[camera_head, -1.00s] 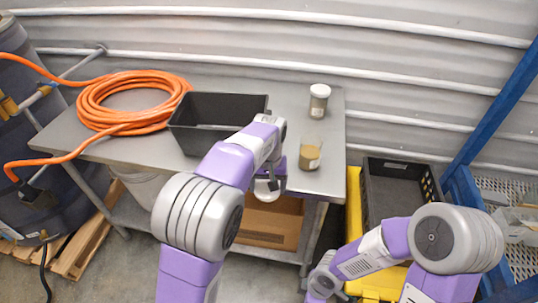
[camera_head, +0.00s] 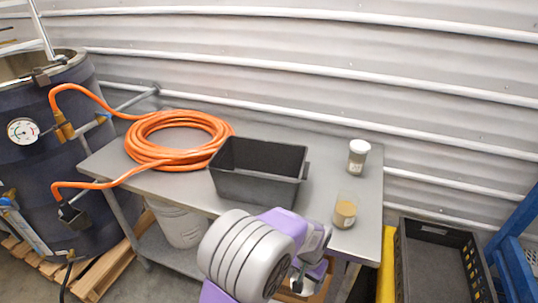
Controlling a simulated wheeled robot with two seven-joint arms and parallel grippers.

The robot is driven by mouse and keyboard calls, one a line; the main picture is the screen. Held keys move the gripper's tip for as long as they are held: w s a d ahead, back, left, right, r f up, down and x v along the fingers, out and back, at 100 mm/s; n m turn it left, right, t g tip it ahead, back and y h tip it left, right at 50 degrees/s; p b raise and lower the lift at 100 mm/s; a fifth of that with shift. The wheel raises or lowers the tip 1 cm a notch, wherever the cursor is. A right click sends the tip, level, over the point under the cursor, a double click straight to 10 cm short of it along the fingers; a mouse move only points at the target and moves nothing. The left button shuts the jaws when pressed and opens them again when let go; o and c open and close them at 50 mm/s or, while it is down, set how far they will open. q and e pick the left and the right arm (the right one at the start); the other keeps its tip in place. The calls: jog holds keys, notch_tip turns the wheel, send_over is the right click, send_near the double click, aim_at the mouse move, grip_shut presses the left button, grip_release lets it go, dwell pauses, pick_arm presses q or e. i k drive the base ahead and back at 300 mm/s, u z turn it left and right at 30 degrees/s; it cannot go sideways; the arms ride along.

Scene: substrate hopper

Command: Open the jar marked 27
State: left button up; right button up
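A jar with a white lid (camera_head: 358,156) stands upright at the right back of the grey metal table (camera_head: 275,198). A second clear jar (camera_head: 344,212), with tan contents in its lower part and no white lid on it, stands nearer the front right edge. No number is legible on either jar. My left gripper (camera_head: 303,280) is low at the table's front edge, left of and below the second jar, apart from both jars. It is partly hidden by my own arm, so its fingers are unclear. My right gripper is out of view.
A black bin (camera_head: 258,174) sits mid-table beside a coiled orange hose (camera_head: 178,140). A dark drum (camera_head: 50,150) with a gauge stands at left. A black crate (camera_head: 440,262) and blue frame (camera_head: 518,245) are at right. Table space around the jars is clear.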

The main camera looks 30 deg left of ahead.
aim_at(347, 203)
jog(key=z, duration=2.6)
jog(key=k, duration=2.85)
jog(key=u, duration=1.4)
